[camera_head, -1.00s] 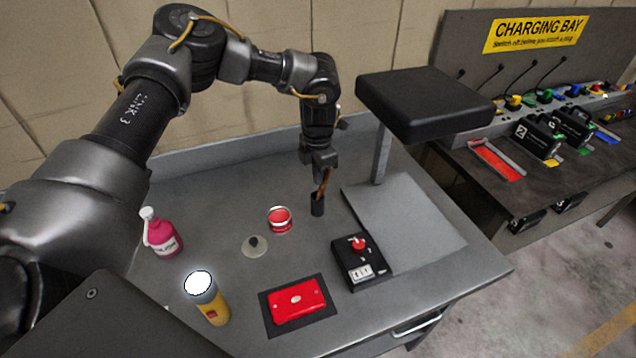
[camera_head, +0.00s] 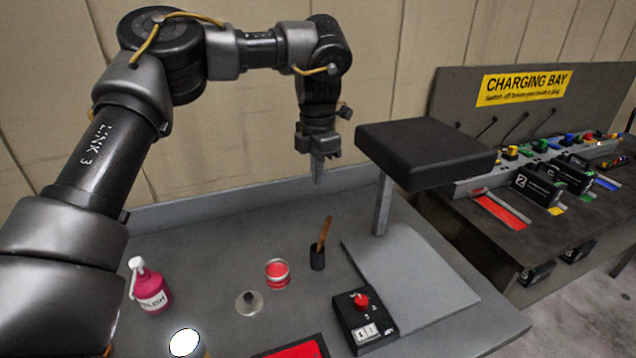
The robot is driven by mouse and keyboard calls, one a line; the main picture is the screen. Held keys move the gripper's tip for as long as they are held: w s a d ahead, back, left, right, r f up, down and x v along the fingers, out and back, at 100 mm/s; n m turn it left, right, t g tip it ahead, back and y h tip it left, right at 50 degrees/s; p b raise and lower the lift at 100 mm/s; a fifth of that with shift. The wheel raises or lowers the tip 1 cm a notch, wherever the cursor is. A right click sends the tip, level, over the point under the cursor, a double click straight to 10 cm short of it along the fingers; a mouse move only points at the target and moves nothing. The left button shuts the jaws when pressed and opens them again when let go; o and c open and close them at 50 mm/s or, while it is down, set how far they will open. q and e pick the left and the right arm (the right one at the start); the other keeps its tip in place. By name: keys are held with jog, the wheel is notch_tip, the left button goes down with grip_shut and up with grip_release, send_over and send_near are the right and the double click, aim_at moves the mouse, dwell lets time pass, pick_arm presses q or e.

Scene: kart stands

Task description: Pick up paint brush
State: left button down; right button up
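The paint brush (camera_head: 325,232) has a brown handle and stands tilted in a small black holder (camera_head: 317,257) on the grey bench. Its bristle end is not visible. My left gripper (camera_head: 318,174) points down above the brush, apart from it, with clear space between. Nothing shows in its fingers. The fingers overlap in this view, so I cannot tell how far apart they are. My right gripper is not in view.
A red tin (camera_head: 277,273), a pink bottle (camera_head: 151,289) and a small grey disc (camera_head: 249,304) stand left of the holder. A black switch box (camera_head: 364,318) is nearer. A black raised block (camera_head: 424,152) on a post stands right of my gripper.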

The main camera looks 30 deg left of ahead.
pick_arm(q)
jog(key=c, duration=2.1)
grip_release()
jog(key=o, duration=1.7)
jog(key=shift+c, duration=0.2)
